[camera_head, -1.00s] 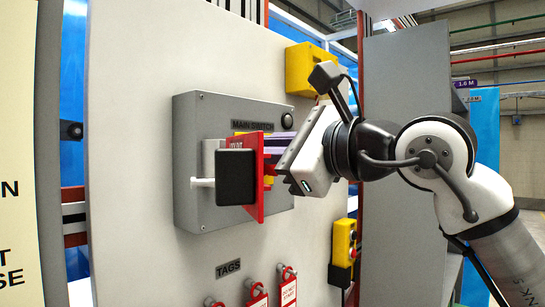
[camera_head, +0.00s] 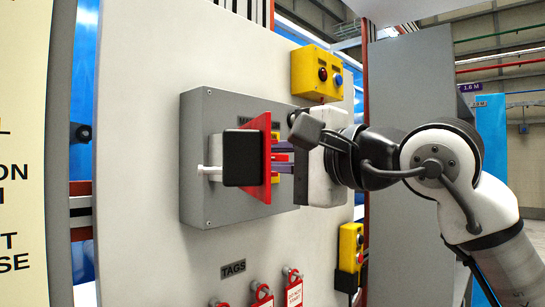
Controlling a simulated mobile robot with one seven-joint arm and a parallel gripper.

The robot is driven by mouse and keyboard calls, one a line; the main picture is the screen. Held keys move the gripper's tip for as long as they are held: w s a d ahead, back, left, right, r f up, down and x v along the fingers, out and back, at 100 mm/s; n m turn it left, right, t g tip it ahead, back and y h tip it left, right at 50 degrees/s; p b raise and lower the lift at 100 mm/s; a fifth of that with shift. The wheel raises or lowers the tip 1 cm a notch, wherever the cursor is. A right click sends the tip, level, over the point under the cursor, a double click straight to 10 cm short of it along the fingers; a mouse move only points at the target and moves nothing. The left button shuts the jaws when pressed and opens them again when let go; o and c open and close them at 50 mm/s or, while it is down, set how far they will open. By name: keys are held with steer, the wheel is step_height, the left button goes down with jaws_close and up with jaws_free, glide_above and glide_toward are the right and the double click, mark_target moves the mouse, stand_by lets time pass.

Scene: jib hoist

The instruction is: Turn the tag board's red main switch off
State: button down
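The main switch box (camera_head: 228,205) is a grey box on the pale tag board (camera_head: 145,130); its "MAIN SWITCH" label is partly covered. A red plate (camera_head: 261,190) stands out from the box, with a black block (camera_head: 241,158) in front of it on the left. My gripper (camera_head: 285,158) comes in from the right at the box. Its dark fingers show behind the red plate, with red and yellow parts between or beside them. The fingertips and any contact are hidden by the plate, so I cannot tell whether they are shut on the switch.
Red tags (camera_head: 293,288) hang along the board's bottom under the "TAGS" label (camera_head: 233,268). A grey panel stands at the right.

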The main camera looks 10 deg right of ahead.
steer(key=shift+f+n, duration=0.1)
steer(key=shift+n, duration=0.2)
steer(key=c, duration=1.5)
jaws_free()
steer(key=b+v, duration=0.2)
steer(key=v, duration=1.1)
steer(key=shift+s+d+b, duration=0.25)
steer(key=shift+s+b, duration=0.1)
steer(key=shift+b, duration=0.05)
